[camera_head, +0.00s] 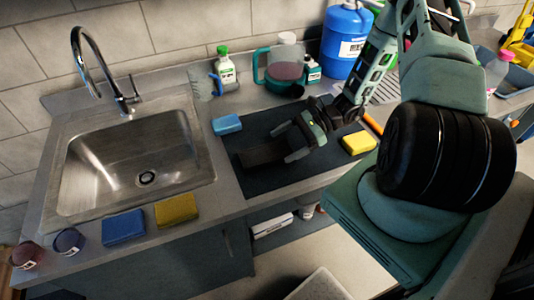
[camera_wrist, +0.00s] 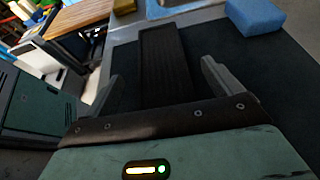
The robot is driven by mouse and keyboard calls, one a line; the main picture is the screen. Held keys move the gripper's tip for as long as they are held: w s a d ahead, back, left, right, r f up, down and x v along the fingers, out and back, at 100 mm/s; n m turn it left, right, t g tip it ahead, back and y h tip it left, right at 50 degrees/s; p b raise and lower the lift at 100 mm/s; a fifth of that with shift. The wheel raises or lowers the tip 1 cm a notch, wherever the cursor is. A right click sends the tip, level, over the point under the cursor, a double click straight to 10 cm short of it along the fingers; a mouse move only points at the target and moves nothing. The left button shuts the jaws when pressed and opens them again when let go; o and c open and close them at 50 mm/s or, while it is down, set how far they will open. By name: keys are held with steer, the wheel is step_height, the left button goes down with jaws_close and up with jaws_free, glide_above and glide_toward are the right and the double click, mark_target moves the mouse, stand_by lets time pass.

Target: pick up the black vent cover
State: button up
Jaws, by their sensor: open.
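The black vent cover (camera_wrist: 165,65) is a long slatted black piece lying on a dark mat (camera_wrist: 225,90). In the head view the vent cover (camera_head: 262,156) lies on the mat, just left of my gripper (camera_head: 292,143). In the wrist view my gripper (camera_wrist: 158,78) is open, with one finger on each side of the vent cover and a gap to each. The near end of the vent cover is hidden behind the gripper body. I cannot tell how high the fingers are above the mat.
A blue sponge (camera_head: 227,124) and a yellow sponge (camera_head: 358,142) lie by the mat. A steel sink (camera_head: 75,190) is at left, with blue (camera_head: 123,227) and yellow (camera_head: 176,209) sponges at its front edge. Bottles and a jug (camera_head: 286,68) stand behind the mat.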

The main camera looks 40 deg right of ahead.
mark_target(265, 153)
steer(key=p+x, duration=0.2)
steer(key=x, duration=0.1)
steer(key=shift+w+a+r, duration=0.1)
steer(key=shift+w+a, duration=0.05)
steer(key=shift+a, duration=0.2)
steer(key=shift+w+a+f, duration=0.2)
steer(key=shift+a+f, duration=0.15)
steer(key=shift+a, duration=0.1)
steer(key=c, duration=1.2)
steer(key=shift+c, duration=0.2)
steer(key=shift+r, duration=0.1)
